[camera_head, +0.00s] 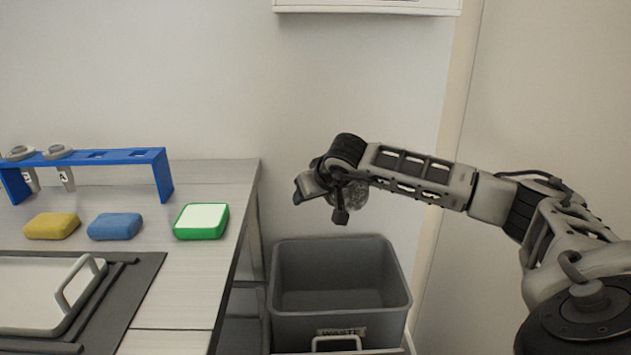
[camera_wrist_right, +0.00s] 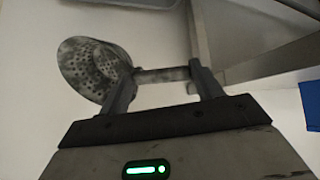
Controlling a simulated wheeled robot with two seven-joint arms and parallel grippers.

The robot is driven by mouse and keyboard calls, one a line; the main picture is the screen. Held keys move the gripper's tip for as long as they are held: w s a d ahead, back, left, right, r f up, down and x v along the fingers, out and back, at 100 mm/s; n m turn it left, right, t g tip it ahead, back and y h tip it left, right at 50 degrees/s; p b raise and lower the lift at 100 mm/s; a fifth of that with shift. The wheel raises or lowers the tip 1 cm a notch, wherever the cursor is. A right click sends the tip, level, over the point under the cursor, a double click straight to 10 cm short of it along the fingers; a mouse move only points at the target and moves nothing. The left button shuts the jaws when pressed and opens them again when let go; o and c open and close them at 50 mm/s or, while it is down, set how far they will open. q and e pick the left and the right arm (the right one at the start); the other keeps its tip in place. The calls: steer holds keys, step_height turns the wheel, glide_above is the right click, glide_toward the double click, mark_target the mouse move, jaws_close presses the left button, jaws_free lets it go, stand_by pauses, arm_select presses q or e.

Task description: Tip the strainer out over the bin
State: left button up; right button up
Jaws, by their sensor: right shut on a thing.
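The strainer is a small grey metal bowl full of holes. In the right wrist view its bowl (camera_wrist_right: 92,66) is at the upper left, with its short handle (camera_wrist_right: 160,75) between the fingers of my right gripper (camera_wrist_right: 163,84), which is shut on it. In the head view my right gripper (camera_head: 318,190) is above the bin, and part of the strainer (camera_head: 351,196) shows behind it, turned on its side. I see no contents in it. The bin (camera_head: 340,318) is a grey, open box marked WASTE, on the floor below. My left gripper is out of view.
The table (camera_head: 190,290) ends left of the bin. A wall stands behind.

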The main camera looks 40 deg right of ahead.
arm_select(q)
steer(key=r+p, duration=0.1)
steer(key=p, duration=0.2)
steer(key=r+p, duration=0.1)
steer(key=p, duration=0.2)
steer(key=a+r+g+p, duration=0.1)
steer(key=p, duration=0.3)
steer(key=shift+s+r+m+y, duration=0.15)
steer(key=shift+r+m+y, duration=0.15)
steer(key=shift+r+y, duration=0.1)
arm_select(e)
steer(key=g, duration=0.4)
steer(key=g+y, duration=0.1)
steer(key=g, duration=0.3)
steer(key=shift+n+y, duration=0.3)
steer(key=shift+n, duration=0.1)
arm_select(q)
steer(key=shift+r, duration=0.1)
